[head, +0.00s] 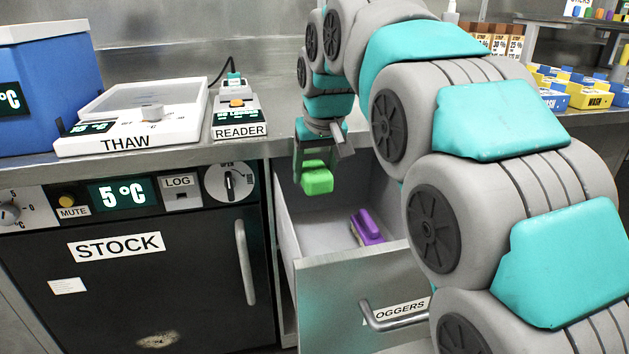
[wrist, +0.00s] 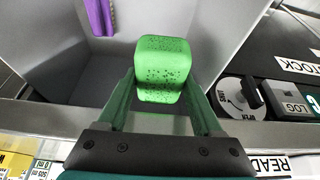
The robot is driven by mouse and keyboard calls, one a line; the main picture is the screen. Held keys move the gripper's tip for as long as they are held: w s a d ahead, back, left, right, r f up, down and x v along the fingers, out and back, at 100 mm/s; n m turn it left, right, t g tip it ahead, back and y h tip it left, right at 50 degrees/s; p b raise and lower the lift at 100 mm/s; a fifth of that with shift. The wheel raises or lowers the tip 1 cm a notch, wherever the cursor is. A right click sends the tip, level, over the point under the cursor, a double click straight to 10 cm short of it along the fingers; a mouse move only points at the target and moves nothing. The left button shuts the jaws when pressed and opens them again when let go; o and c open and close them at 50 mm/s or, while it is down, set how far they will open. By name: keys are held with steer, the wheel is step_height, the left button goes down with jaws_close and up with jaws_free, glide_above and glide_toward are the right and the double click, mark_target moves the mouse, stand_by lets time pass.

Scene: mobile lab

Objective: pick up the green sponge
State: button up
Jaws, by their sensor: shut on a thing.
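The green sponge (head: 317,180) is a small bright green block with dark pores. It also shows in the wrist view (wrist: 162,68), between the two fingertips. My gripper (head: 315,163) is shut on the sponge and holds it above the open drawer (head: 310,227). In the wrist view my gripper's fingers (wrist: 160,95) press on the sponge's left and right sides. The sponge looks clear of the drawer floor, near the drawer's back left.
A purple brush-like object (head: 368,227) lies in the drawer. The drawer front has a bar handle (head: 395,318). Left stands the STOCK unit (head: 150,285); above are the THAW plate (head: 135,125) and the READER (head: 238,115) on the counter.

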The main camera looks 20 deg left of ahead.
steer(key=shift+s+d+r, duration=0.15)
steer(key=shift+d, duration=0.3)
steer(key=shift+s+d+r, duration=0.1)
steer(key=shift+d, duration=0.35)
steer(key=s+d, duration=0.3)
steer(key=d, duration=1.2)
steer(key=shift+s+d, duration=0.35)
steer(key=shift+s, duration=0.05)
